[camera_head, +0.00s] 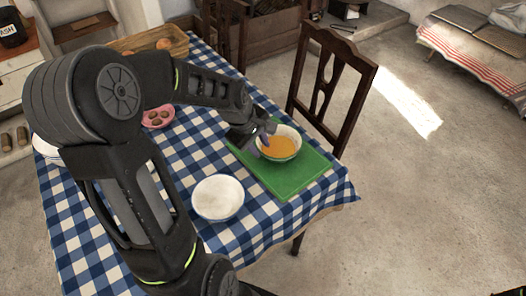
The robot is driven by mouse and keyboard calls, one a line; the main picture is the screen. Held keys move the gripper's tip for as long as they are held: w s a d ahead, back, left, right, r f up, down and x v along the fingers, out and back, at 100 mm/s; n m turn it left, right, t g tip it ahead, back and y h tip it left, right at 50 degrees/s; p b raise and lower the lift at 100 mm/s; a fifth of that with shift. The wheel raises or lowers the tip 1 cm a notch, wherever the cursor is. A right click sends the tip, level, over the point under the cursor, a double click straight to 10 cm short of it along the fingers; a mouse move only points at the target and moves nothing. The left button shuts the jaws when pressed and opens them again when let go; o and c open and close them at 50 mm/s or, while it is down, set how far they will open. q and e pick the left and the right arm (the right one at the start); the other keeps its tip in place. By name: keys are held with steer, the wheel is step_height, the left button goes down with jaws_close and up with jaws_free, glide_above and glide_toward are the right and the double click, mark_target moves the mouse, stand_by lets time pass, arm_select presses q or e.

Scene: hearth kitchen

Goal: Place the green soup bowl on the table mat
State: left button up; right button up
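The soup bowl (293,155), pale with a greenish rim and orange soup inside, is over the far part of the green table mat (285,190). It looks level; I cannot tell whether its base touches the mat. My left gripper (266,132) is at the bowl's left rim, with its fingers close to or on the rim. The fingers are small and dark here, so their grip on the rim is unclear. My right gripper is not in view.
A white plate or bowl (218,198) stands left of the mat on the blue checked cloth (85,225). A pink dish (158,117) of brown items and a wooden tray (172,40) are farther back. A wooden chair (333,85) stands close behind the table's right side.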

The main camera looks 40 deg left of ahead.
arm_select(q)
steer(key=v, duration=0.6)
steer(key=shift+r, duration=0.2)
steer(key=shift+s+d+f, duration=0.1)
steer(key=shift+s, duration=0.05)
stand_by(0.5)
